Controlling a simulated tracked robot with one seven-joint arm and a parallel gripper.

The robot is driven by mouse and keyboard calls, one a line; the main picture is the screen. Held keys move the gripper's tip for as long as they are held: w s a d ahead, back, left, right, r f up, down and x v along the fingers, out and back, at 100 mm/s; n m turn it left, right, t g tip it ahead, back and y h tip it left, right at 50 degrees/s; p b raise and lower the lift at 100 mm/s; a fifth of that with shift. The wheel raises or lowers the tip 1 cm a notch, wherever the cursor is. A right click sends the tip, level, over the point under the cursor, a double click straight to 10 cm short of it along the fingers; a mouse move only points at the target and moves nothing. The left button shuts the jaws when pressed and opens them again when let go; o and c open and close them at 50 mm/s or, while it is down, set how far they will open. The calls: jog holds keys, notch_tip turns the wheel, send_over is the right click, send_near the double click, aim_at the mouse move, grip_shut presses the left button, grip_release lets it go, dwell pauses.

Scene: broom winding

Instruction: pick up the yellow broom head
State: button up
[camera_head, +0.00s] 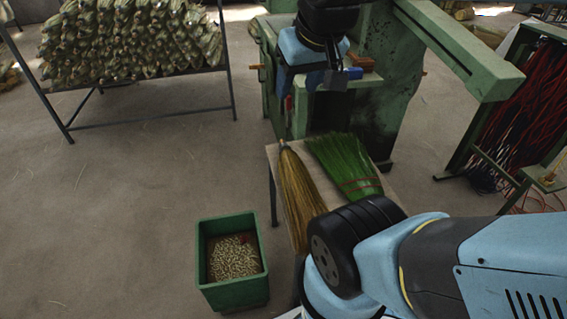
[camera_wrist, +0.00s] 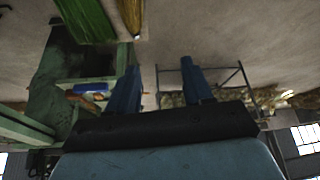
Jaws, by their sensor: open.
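The yellow broom head (camera_head: 299,195) lies lengthwise on a small table in the head view, its narrow tip toward the machine. My arm hides its near end. It also shows in part at the top edge of the wrist view (camera_wrist: 131,14). My gripper (camera_wrist: 161,74) has its two blue fingers spread wide apart with nothing between them. The broom head is outside the fingers and apart from them. In the head view my arm's end is high at the top by the green machine, and its fingertips are hard to make out.
A green broom head (camera_head: 345,163) lies right beside the yellow one. A green bin (camera_head: 229,294) of small pale pieces stands left of the table. The green machine (camera_head: 402,75) stands behind it. A rack of bundles (camera_head: 152,126) is back left. Floor at left is clear.

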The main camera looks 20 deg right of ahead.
jog(key=shift+o, duration=0.7)
jog(key=shift+w, duration=0.3)
jog(key=o, duration=0.5)
jog(key=shift+g, duration=0.7)
jog(key=w, duration=0.4)
jog(key=w+d+f, duration=0.1)
jog(key=w, duration=0.3)
jog(key=w+d, duration=0.1)
jog(key=w, duration=0.3)
jog(key=shift+d+f, duration=0.15)
jog(key=shift+f, duration=0.1)
jog(key=g, duration=0.4)
send_over(286, 147)
notch_tip(286, 147, down, 35)
notch_tip(286, 147, down, 9)
jog(key=shift+s, duration=0.1)
jog(key=shift+w+f, duration=0.15)
jog(key=shift+f, duration=1.25)
jog(key=shift+w+f, duration=0.1)
jog(key=shift+f, duration=1.25)
